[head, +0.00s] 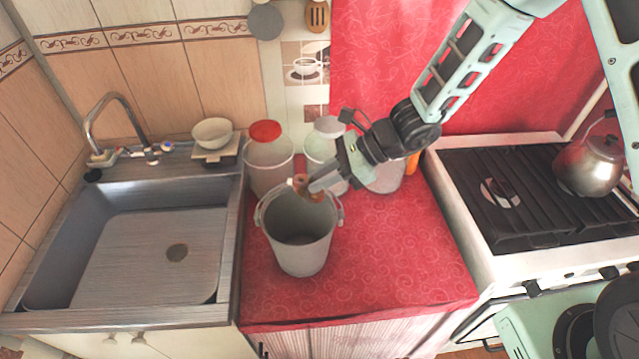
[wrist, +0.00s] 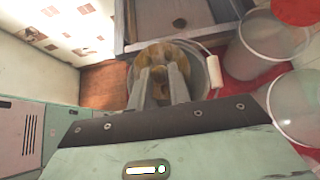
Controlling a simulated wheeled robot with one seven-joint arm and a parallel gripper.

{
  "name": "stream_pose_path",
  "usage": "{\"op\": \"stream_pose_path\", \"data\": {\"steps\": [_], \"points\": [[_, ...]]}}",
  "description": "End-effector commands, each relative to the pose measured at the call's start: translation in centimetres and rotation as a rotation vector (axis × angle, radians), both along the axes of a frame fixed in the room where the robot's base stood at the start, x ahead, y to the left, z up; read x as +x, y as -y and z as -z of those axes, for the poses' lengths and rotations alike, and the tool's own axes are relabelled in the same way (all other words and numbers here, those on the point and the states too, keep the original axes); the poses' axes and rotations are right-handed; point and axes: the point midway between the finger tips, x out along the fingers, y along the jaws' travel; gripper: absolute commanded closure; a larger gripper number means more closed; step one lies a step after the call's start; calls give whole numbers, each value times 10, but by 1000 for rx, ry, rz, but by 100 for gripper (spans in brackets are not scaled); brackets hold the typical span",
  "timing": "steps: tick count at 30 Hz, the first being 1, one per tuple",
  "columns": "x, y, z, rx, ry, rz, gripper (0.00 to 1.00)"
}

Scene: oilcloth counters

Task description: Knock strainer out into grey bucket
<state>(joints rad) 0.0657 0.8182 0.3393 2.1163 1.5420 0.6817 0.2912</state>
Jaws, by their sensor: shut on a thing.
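The grey bucket (head: 300,262) stands upright on the red counter beside the sink. My gripper (head: 310,190) is over the bucket's back rim and shut on a small brownish thing (head: 298,181), which I take to be the strainer. In the wrist view my gripper's fingers (wrist: 160,92) point into the bucket's mouth. The strainer (wrist: 160,52) shows there as a tan-brown round shape at the fingertips, with the bucket's rim (wrist: 203,88) around it. What the strainer holds, and whether it touches the bucket, I cannot tell. The bucket's bail has a white grip (wrist: 214,72).
A red-lidded container (head: 268,165) and a white-lidded container (head: 324,150) stand close behind the bucket. The sink (head: 150,250) is to the left, the stove (head: 480,200) with a kettle (head: 590,165) to the right. The counter's front right (head: 410,270) is clear.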

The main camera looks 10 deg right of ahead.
Motion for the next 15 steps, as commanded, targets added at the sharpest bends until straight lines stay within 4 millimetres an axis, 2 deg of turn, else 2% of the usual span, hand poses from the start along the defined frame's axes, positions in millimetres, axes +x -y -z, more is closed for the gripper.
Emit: {"op": "stream_pose_path", "data": {"steps": [1,15], "points": [[1,3,8,32,-1,5,100],[0,13,21,370,12,5,100]]}}
